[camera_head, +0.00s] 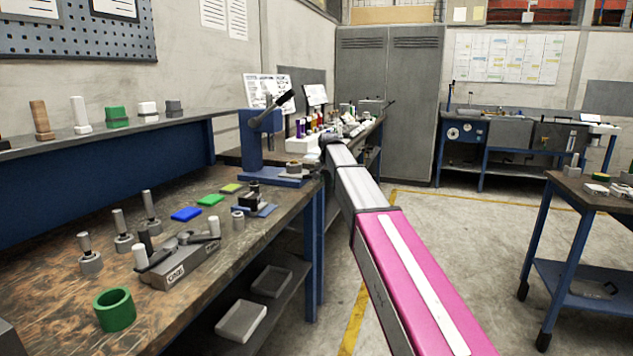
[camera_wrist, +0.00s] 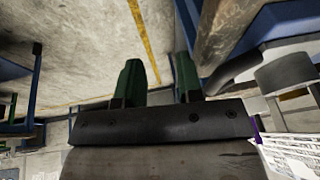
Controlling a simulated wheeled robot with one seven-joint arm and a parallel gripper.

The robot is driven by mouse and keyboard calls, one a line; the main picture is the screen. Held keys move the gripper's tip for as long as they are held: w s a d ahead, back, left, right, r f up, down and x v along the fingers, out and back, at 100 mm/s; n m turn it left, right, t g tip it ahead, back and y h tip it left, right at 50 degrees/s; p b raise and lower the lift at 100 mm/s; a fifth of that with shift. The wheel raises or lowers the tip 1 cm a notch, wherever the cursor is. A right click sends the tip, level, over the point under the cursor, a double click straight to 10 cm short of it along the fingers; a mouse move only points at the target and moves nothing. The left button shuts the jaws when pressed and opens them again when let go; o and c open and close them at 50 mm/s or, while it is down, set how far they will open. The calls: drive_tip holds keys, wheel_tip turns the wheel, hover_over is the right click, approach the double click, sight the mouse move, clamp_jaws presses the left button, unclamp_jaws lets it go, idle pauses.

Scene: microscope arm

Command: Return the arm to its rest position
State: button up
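My arm (camera_head: 405,270), with pink and pale grey links, reaches from the bottom right of the head view toward the far right end of the workbench. Its far end is beside the blue press. My gripper (camera_wrist: 158,85) shows in the wrist view as two dark green fingers on a grey mount. The fingers are apart with nothing between them; concrete floor shows through the gap. The gripper cannot be made out in the head view.
The workbench (camera_head: 60,290) at left holds a blue press (camera_head: 262,145), a green ring (camera_head: 115,309) and several small parts. In the wrist view, a blue-edged structure and a grey round part (camera_wrist: 285,72) are close right of the fingers. Floor (camera_head: 470,250) is open to the right.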

drive_tip(key=s+d+f+n+g, duration=0.1)
drive_tip(key=s+d+f, duration=0.3)
drive_tip(key=s+f, duration=0.5)
drive_tip(key=s+d+f+n+g, duration=0.1)
drive_tip(key=s+d+f, duration=0.3)
drive_tip(key=s+f, duration=0.5)
drive_tip(key=s+d+f+g, duration=0.1)
drive_tip(key=s+d+f, duration=0.2)
drive_tip(key=s+f, duration=0.5)
drive_tip(key=s+d+f+n+g, duration=0.1)
drive_tip(key=s+d+f, duration=0.2)
drive_tip(key=s+f, duration=0.5)
drive_tip(key=s, duration=0.5)
drive_tip(key=shift+s+d+f+n, duration=0.2)
drive_tip(key=shift+s+f+n, duration=0.05)
drive_tip(key=shift+f+n, duration=0.1)
